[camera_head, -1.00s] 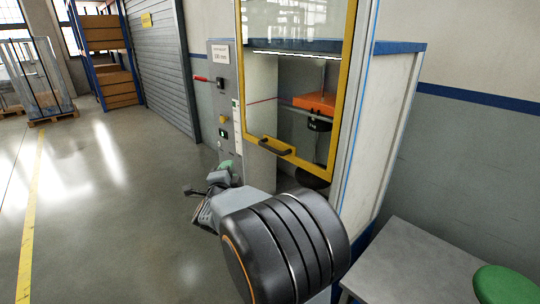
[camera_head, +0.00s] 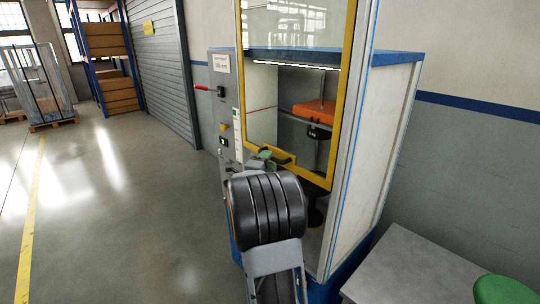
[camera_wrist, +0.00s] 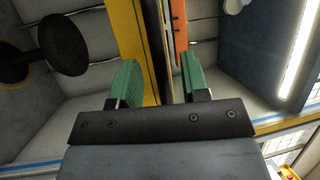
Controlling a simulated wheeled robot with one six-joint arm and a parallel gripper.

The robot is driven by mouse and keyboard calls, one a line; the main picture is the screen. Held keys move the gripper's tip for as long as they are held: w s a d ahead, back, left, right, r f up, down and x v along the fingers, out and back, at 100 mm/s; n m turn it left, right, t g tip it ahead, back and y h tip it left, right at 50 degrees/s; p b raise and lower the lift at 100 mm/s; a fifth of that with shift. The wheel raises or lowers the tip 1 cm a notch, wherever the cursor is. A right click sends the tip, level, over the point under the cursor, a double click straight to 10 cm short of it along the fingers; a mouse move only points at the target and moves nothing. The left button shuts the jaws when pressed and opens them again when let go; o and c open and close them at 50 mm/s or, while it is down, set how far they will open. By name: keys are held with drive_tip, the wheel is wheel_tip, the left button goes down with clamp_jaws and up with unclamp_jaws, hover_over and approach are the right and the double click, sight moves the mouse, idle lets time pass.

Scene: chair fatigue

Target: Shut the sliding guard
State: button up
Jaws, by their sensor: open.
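The sliding guard (camera_head: 338,110) is a clear panel in a yellow frame on the front of the test cabinet. It stands raised, with the cabinet front open below its bottom bar. A dark handle (camera_head: 282,158) sits on that bar. My gripper (camera_head: 264,156) is at the handle's left part, with one green fingertip showing and the rest hidden behind my wrist. In the wrist view my gripper (camera_wrist: 159,76) is open, green pads apart. The yellow bar (camera_wrist: 126,30) and a dark strip, perhaps the handle, run between the pads; contact cannot be told.
A control panel (camera_head: 224,100) with a red lever stands left of the opening. An orange block (camera_head: 314,110) is inside the cabinet. A grey table (camera_head: 410,268) with a green round seat (camera_head: 505,289) is at front right. The floor at left is clear.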

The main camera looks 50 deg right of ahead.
drive_tip(key=shift+x, duration=1.3)
drive_tip(key=shift+c, duration=0.2)
clamp_jaws()
drive_tip(key=shift+f, duration=0.1)
